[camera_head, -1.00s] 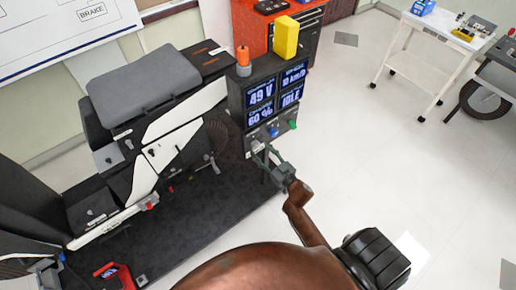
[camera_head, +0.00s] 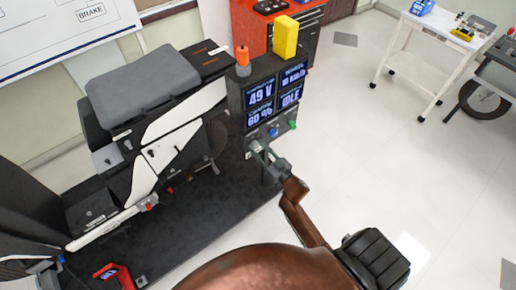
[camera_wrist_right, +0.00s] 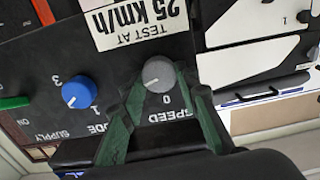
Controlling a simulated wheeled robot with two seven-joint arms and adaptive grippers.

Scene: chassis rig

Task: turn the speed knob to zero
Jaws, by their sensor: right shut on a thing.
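The grey speed knob (camera_wrist_right: 158,74) is on the dark panel in the right wrist view, with the word SPEED and a 0 below it. A pale line on the knob points toward the lower left, to the left of the 0. My right gripper (camera_wrist_right: 158,92) has a finger on each side of the knob and is shut on it. In the head view the right gripper (camera_head: 259,151) is at the lower left of the display console (camera_head: 247,115) and hides the knob. The console reads 49 V, 60 % and IDLE; the speed figure is blurred. My left gripper is not in view.
A blue knob (camera_wrist_right: 79,91), labelled MODE in part, sits beside the speed knob. A green control (camera_head: 292,124) is at the console's right. An orange part (camera_head: 242,56) and a yellow block (camera_head: 285,37) stand on top. The seat rig (camera_head: 150,80) is at left; open floor lies right.

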